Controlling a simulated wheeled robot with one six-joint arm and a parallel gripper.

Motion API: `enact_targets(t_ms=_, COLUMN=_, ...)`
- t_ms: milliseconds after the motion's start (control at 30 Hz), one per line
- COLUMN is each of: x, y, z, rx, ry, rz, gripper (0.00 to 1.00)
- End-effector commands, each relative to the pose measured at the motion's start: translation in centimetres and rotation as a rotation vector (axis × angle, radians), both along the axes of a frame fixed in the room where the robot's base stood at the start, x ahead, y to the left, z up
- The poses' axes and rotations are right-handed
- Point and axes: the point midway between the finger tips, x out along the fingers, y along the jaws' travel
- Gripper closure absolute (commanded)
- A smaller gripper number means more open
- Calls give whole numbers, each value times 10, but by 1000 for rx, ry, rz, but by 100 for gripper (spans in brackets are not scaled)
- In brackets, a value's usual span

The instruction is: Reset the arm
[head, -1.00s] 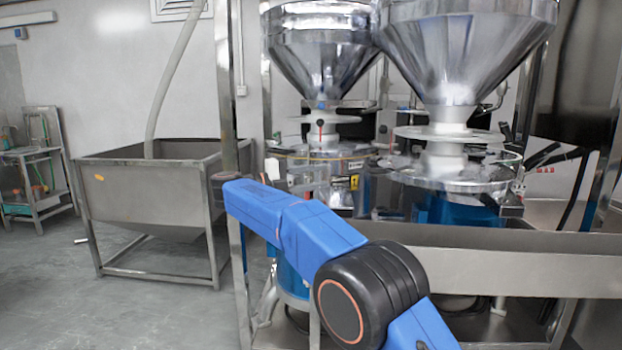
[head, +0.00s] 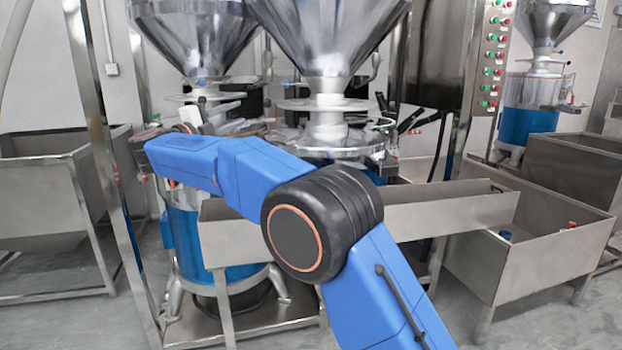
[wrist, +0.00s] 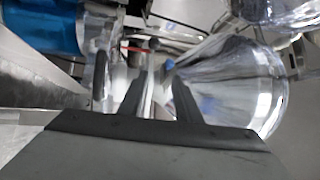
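My blue arm (head: 245,170) reaches across the head view from the lower right to the left, in front of the left grinder. Its far end lies close to the grinder's upper part, and the fingers are hard to make out there. In the wrist view my gripper (wrist: 158,85) shows two dark fingers apart with a gap between them. Pale metal parts show in and behind the gap, and I see nothing clearly held. The left grinder (head: 210,75) has a shiny steel funnel above a blue body. A second funnel (head: 330,40) stands to its right.
A long steel trough (head: 430,215) runs behind my arm to the right. A steel bin (head: 530,260) stands at the right and another (head: 45,205) at the left. A steel post (head: 95,130) rises left of my arm's end. Grey floor shows at the lower right.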

Motion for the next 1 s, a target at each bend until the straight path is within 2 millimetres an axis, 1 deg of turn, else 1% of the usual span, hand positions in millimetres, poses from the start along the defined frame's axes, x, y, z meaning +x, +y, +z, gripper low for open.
enact_targets(t_ms=33, x=9, y=-18, z=18, rx=-27, ry=-11, rz=31, gripper=69)
enact_targets(t_ms=100, x=20, y=-36, z=39, rx=-72, ry=-24, rz=83, gripper=69)
enact_targets(t_ms=200, x=31, y=-61, z=66, rx=-140, ry=-36, rz=157, gripper=69)
enact_targets(t_ms=300, x=37, y=-86, z=88, rx=-213, ry=-40, rz=229, gripper=69)
enact_targets(t_ms=400, x=39, y=-109, z=105, rx=-291, ry=-33, rz=298, gripper=69)
enact_targets(t_ms=500, x=36, y=-132, z=116, rx=-370, ry=-18, rz=366, gripper=69)
enact_targets(t_ms=667, x=22, y=-167, z=121, rx=-500, ry=26, rz=471, gripper=69)
enact_targets(t_ms=767, x=9, y=-188, z=116, rx=-581, ry=68, rz=535, gripper=69)
enact_targets(t_ms=867, x=-8, y=-210, z=105, rx=-662, ry=120, rz=596, gripper=69)
enact_targets(t_ms=967, x=-29, y=-232, z=88, rx=-740, ry=181, rz=654, gripper=69)
enact_targets(t_ms=1000, x=-38, y=-241, z=79, rx=-770, ry=209, rz=678, gripper=69)
